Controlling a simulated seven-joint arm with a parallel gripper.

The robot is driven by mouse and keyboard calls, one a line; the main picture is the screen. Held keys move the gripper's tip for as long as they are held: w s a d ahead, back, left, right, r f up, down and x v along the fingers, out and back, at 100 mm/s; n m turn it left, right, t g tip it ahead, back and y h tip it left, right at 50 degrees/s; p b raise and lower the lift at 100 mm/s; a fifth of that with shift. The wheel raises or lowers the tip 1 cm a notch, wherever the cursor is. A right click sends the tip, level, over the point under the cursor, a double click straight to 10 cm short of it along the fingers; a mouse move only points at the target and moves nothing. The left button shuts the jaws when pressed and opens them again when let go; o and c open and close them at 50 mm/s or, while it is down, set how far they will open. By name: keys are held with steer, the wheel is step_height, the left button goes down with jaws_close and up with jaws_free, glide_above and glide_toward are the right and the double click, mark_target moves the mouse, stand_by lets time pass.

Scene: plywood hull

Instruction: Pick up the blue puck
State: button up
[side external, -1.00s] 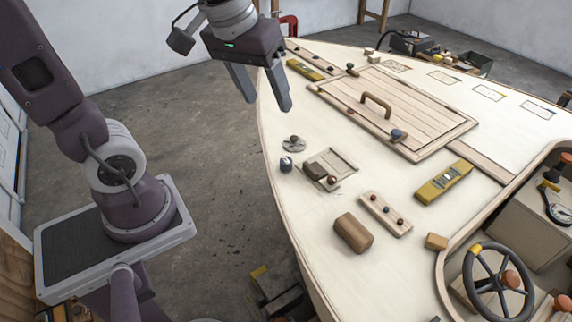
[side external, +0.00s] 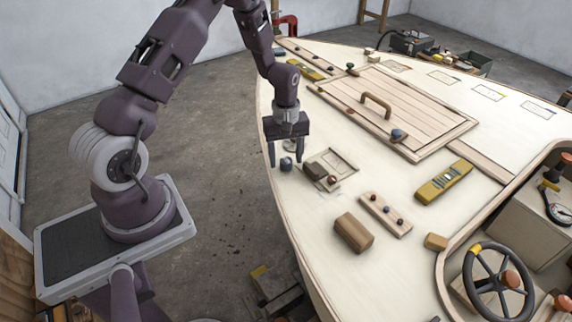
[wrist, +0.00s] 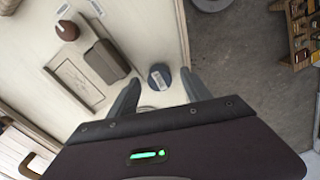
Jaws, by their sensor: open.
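The blue puck (side external: 286,164) is a small dark-blue round piece with a pale label on top. It sits on the pale plywood deck (side external: 310,215) near its left edge. In the wrist view the puck (wrist: 160,76) shows between my two fingertips. My gripper (side external: 285,162) points down over it, open, with one finger on each side of the puck in the picture. I see no contact between finger and puck; how far the tips are above the deck is hard to tell.
Close right of the puck is a shallow wooden frame (side external: 345,157) with a dark brown block (side external: 315,170) and a reddish-brown knob (side external: 332,180). A round metal fitting (side external: 291,146) lies just behind the puck. A wooden block (side external: 354,232) stands nearer the front.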

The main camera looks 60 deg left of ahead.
mark_target(286, 160)
jaws_close()
steer(key=shift+r, duration=0.1)
step_height(286, 160, up, 10)
stand_by(0.6)
